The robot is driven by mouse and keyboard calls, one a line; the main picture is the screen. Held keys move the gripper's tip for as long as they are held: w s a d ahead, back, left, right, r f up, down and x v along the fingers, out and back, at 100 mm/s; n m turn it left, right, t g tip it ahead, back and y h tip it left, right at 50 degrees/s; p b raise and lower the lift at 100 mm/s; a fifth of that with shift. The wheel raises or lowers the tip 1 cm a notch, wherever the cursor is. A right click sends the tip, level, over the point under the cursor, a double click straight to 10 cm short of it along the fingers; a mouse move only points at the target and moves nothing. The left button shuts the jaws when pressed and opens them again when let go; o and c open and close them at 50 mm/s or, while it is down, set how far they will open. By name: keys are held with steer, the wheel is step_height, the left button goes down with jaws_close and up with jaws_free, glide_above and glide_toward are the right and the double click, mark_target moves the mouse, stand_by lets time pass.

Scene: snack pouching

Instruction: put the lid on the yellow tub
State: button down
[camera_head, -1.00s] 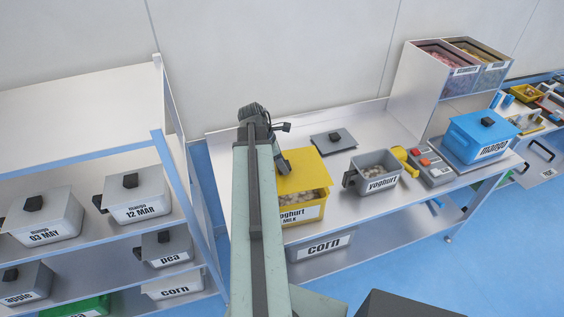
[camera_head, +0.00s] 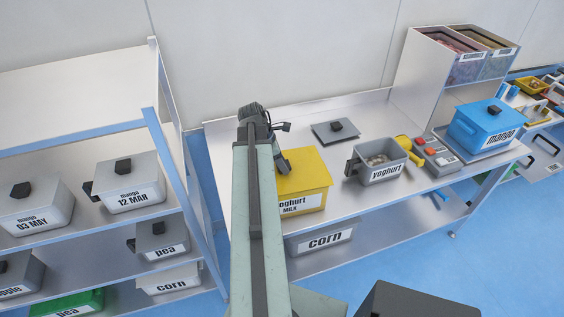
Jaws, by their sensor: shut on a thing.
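The yellow tub (camera_head: 312,202), labelled yoghurt and milk, stands on the metal table just right of my arm. Its yellow lid (camera_head: 308,170) now lies over the tub's opening, and the contents are out of sight. My gripper (camera_head: 283,164) is at the left part of the lid, shut on it, partly hidden behind my arm. The left side of the tub and lid is hidden by my arm, so I cannot tell whether the lid is fully seated.
A yellow scoop-like object (camera_head: 403,142), a button panel (camera_head: 436,158) and a blue mango tub (camera_head: 484,128) stand further right. A shelf of tubs (camera_head: 150,120) is at left.

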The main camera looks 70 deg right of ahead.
steer(key=c, duration=0.7)
jaws_free()
steer(key=shift+o, duration=0.2)
steer(key=shift+r, duration=0.1)
steer(key=p+v, duration=0.7)
steer(key=shift+r, duration=0.35)
steer(key=shift+w+a, duration=0.1)
